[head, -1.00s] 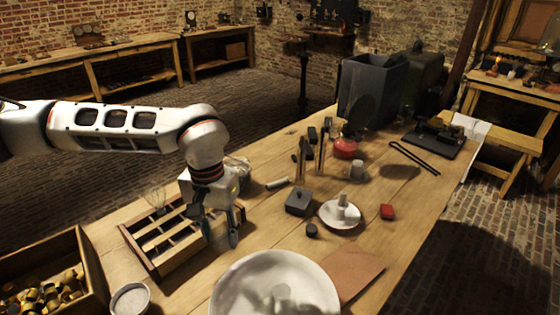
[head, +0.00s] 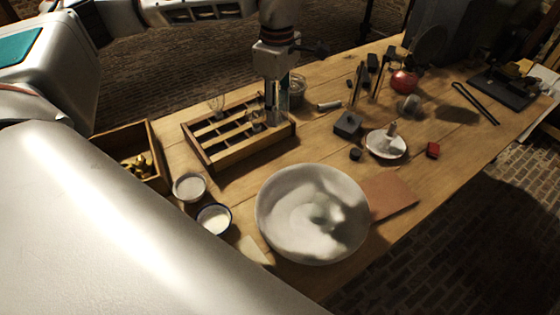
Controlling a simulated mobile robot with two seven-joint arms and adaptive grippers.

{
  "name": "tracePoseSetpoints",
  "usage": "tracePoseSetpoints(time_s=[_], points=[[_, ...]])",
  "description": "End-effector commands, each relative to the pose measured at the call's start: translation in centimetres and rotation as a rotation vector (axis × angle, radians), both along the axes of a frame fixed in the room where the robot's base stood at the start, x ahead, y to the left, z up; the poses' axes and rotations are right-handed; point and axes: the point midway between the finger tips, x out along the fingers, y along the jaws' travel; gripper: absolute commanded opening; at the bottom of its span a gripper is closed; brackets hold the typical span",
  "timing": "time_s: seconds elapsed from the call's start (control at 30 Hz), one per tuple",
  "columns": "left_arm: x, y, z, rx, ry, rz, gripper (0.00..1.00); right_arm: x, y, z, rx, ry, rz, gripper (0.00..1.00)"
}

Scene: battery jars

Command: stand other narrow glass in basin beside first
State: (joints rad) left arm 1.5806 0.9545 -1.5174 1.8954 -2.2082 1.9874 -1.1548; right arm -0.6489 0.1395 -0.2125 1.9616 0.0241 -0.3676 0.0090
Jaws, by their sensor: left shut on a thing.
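The white basin (head: 273,222) stands at the front middle of the table. A faint, pale glassy shape (head: 318,210) shows inside it, too unclear to tell how it stands. My left gripper (head: 273,112) points down at the right end of the wooden compartment rack (head: 243,153). It is shut on a narrow glass (head: 283,98), a clear upright shape partly hidden by the fingers. I cannot tell whether the glass's bottom is clear of the rack. My right gripper is not in view.
Two small white bowls (head: 189,186) (head: 213,219) stand left of the basin. A brown sheet (head: 389,196) lies to its right. A dark square box (head: 347,125) and a white saucer (head: 386,153) stand behind. Bare tabletop lies between rack and basin.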

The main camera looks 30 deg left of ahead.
Motion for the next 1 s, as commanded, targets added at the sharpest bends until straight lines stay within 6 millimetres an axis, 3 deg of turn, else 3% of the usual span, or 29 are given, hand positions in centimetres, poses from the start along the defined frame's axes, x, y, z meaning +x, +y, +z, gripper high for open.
tracePoseSetpoints(time_s=[0.2, 0.33, 0.8, 1.0], points=[[0.2, 1.1, 0.9, -0.002, 0.003, 0.227, 0.05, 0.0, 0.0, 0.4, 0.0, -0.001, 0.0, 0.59], [0.2, 1.2, 0.0, -0.002, 0.007, 0.265, 0.05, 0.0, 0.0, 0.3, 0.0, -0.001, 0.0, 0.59], [0.1, 1.2, -11.0, -0.003, 0.009, 0.264, 0.05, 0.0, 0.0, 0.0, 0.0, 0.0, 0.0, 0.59], [0.2, 1.2, -14.1, -0.003, 0.005, 0.265, 0.05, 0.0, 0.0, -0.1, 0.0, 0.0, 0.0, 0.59]])
